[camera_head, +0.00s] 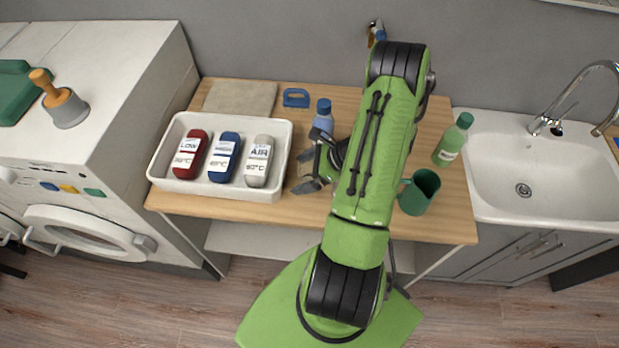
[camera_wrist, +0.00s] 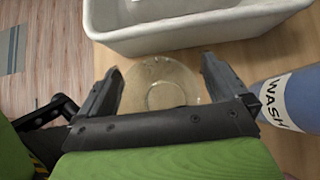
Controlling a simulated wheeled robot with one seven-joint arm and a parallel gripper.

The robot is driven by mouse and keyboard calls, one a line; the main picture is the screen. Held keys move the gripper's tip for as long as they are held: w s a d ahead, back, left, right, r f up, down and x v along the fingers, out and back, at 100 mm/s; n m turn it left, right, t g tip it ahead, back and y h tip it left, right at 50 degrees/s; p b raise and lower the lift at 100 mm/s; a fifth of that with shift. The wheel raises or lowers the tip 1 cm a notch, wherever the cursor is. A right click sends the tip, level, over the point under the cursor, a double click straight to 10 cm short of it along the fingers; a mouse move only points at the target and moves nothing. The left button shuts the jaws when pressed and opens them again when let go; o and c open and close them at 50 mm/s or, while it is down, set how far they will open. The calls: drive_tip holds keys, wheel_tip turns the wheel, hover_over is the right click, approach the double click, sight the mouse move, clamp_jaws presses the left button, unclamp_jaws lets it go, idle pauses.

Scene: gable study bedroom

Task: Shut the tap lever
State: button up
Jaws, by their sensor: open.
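The chrome tap (camera_head: 540,122) stands at the back left of the white sink, at the right of the head view. Its curved spout rises to the right. A thin tap lever (camera_head: 568,108) slants up and right from the base; I cannot tell its exact setting. No running water shows. My gripper (camera_head: 309,172) is open and far left of the tap, low over the wooden table. In the wrist view my gripper (camera_wrist: 160,72) has its fingers apart, with a clear glass dish (camera_wrist: 165,88) showing between them. The tap is not in the wrist view.
A white tray (camera_head: 160,180) with red, blue and white bottles stands left of my gripper. A blue bottle (camera_head: 323,117), also in the wrist view (camera_wrist: 295,95), stands close by. A green mug (camera_head: 418,193) and green bottle (camera_head: 452,141) stand between my arm and the sink (camera_head: 490,165).

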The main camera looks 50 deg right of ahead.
drive_tip(key=shift+s, duration=0.15)
drive_tip(key=shift+c, duration=0.5)
drive_tip(key=c, duration=1.2)
drive_tip(key=shift+r, duration=0.1)
drive_tip(key=shift+r+p, duration=0.55)
drive_tip(key=shift+r, duration=4.45)
